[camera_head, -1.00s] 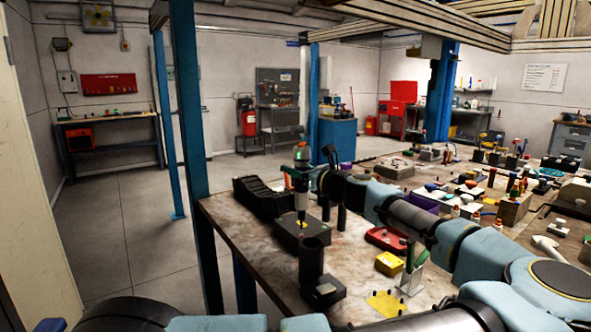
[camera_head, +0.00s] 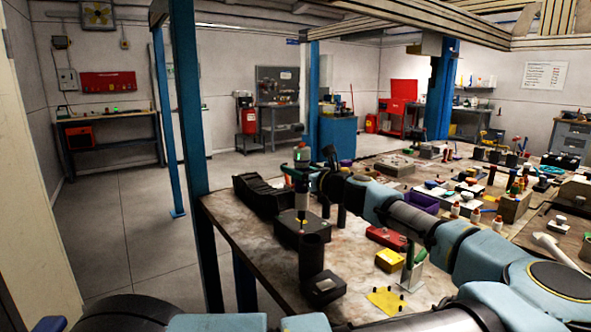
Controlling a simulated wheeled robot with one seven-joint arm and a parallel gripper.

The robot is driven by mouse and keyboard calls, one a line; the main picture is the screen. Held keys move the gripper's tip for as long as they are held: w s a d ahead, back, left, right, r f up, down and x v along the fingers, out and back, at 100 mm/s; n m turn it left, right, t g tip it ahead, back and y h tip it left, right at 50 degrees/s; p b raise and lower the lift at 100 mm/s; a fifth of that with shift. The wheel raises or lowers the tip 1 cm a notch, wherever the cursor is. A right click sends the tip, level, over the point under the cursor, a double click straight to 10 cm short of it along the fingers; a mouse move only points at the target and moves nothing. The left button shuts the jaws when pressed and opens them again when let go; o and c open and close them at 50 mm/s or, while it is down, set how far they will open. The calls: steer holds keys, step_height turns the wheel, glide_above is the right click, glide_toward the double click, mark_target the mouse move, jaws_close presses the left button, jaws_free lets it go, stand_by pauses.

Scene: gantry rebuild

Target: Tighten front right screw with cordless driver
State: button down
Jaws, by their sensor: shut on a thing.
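My gripper (camera_head: 304,183) is beside the left end of my arm, above the left part of the workbench. It is shut on the cordless driver (camera_head: 301,156), which stands upright with a red and green upper end and a pale lower body. The driver is over a dark flat block (camera_head: 289,236) on the bench. Its lower end is at or just above the block's top; I cannot tell whether it touches. The front right screw is too small or hidden to make out. The fingers are small and partly hidden by the arm.
A yellow box (camera_head: 389,260), a red item (camera_head: 384,237) and a yellow plate (camera_head: 386,301) lie to the right. A blue post (camera_head: 188,150) rises at the bench's left edge.

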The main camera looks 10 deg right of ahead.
steer(key=shift+f, duration=0.65)
stand_by(0.9)
stand_by(1.3)
steer(key=shift+p, duration=0.35)
steer(key=shift+r+p, duration=1.5)
steer(key=shift+r, duration=0.4)
step_height(320, 180, up, 4)
steer(key=p, duration=0.3)
steer(key=shift+s, duration=0.1)
